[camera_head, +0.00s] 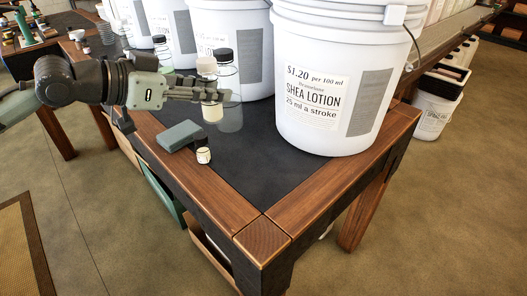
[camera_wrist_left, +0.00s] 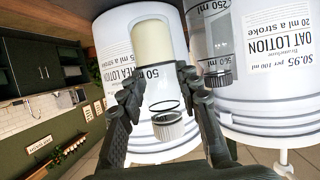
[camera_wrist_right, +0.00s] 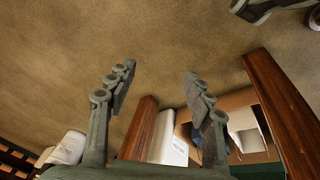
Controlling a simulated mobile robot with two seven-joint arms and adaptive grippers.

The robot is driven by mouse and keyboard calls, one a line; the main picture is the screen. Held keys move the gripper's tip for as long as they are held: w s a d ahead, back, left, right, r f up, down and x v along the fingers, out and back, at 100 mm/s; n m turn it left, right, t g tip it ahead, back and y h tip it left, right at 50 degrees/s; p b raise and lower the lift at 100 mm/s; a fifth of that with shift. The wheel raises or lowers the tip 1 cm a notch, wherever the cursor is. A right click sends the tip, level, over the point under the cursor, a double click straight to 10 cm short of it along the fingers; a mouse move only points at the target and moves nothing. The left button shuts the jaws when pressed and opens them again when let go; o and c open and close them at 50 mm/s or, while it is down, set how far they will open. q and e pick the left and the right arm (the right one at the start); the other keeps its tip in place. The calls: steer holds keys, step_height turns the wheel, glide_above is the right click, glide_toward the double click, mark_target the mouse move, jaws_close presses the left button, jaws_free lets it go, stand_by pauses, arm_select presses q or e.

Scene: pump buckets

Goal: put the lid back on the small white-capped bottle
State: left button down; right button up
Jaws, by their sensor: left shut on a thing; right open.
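The small white-capped bottle (camera_head: 212,113) stands upright at the left part of the dark table top, clear with cream-coloured filling low down. It also shows in the left wrist view (camera_wrist_left: 152,45). Its pale ribbed lid (camera_head: 206,67) is at its mouth; the left wrist view shows the lid (camera_wrist_left: 168,126) in line with the neck, but I cannot tell whether it is fully seated. My left gripper (camera_head: 215,94) is shut on the bottle's body, below the lid. My right gripper (camera_wrist_right: 159,78) is open and empty, away from the bottle; the head view does not show it.
A clear black-capped bottle (camera_head: 229,78) stands close behind the held one. A small dark-lidded jar (camera_head: 203,156) and a grey-green box (camera_head: 180,136) are in front. A large shea lotion bucket (camera_head: 335,85) stands right. The table's front corner is clear.

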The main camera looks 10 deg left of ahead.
arm_select(q)
steer(key=d+f, duration=0.5)
steer(key=d, duration=0.5)
steer(key=shift+f, duration=0.4)
arm_select(e)
step_height(320, 180, down, 2)
steer(key=shift+f, duration=0.1)
arm_select(q)
steer(key=shift+s+f, duration=0.1)
step_height(320, 180, down, 3)
steer(key=shift+f, duration=0.55)
steer(key=c, duration=1.2)
jaws_free()
steer(key=shift+o, duration=0.7)
arm_select(e)
steer(key=shift+s+r, duration=0.1)
steer(key=shift+r, duration=0.5)
